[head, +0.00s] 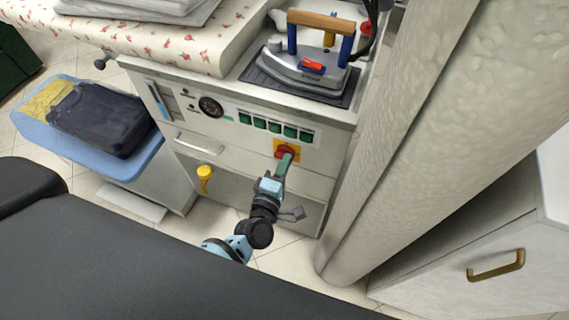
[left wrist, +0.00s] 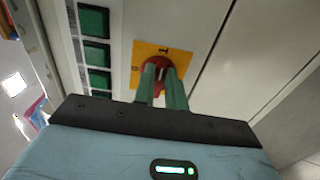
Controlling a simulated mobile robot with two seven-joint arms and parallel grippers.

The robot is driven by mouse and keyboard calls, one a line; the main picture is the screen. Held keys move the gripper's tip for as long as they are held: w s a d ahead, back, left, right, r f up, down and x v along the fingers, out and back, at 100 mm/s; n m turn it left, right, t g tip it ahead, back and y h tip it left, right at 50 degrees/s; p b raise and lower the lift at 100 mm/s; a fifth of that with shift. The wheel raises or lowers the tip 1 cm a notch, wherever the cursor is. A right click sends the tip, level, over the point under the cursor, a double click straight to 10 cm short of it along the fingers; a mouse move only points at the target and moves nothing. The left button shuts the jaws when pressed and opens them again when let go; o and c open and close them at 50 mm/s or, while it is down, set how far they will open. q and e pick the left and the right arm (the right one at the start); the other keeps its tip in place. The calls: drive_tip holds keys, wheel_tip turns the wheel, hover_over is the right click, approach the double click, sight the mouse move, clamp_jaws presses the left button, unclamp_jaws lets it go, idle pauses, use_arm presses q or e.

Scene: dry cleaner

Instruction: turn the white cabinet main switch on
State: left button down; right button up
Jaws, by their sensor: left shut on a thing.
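The white cabinet (head: 240,166) stands in the middle of the head view under an ironing surface. In the left wrist view the red knob (left wrist: 157,64) sits on the yellow plate (left wrist: 141,50), which carries small dark marks. My left gripper (head: 284,162) reaches up from below; its green fingers (left wrist: 163,78) are shut on the knob and partly hide it. I cannot read the knob's exact position. My right gripper is not in view.
An iron (head: 305,72) with a wooden handle stands on a dark mat on the cabinet top. A thick pale column (head: 400,140) rises close at the right. A blue board with dark folded clothing (head: 100,118) is at the left. A yellow handle (head: 204,174) juts from the cabinet's lower front.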

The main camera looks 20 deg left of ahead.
use_arm(q)
drive_tip(key=c, duration=1.4)
unclamp_jaws()
drive_tip(key=shift+c, duration=0.2)
drive_tip(key=shift+s, duration=0.1)
drive_tip(key=s, duration=0.7)
drive_tip(key=shift+s, duration=0.35)
drive_tip(key=shift+a, duration=0.1)
